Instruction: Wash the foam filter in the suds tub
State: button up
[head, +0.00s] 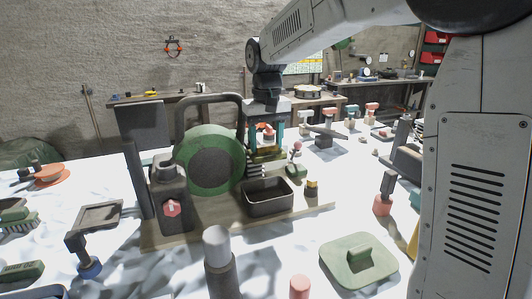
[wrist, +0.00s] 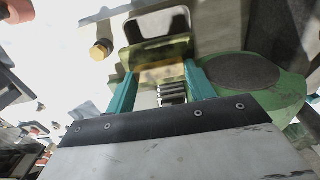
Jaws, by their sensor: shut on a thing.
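My gripper (head: 264,146) points down above the fins of a machine with a round green cover (head: 210,158). Its teal fingers are shut on an olive-yellow piece (head: 266,156), which also shows between the fingertips in the wrist view (wrist: 160,74). I cannot tell for sure whether this piece is the foam filter. An open dark rectangular tub (head: 268,208) stands just in front of the machine, below the held piece. It looks empty of suds from here, and I cannot tell whether it is the suds tub.
The machine and tub stand on a board (head: 200,236) on a white-covered table. A green lid-like plate (head: 358,262) lies at the front right. Upright cylinders (head: 218,262) stand in front.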

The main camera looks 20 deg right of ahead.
notch_tip(320, 180, up, 15)
dwell(0.8)
jog(key=shift+f, duration=0.1)
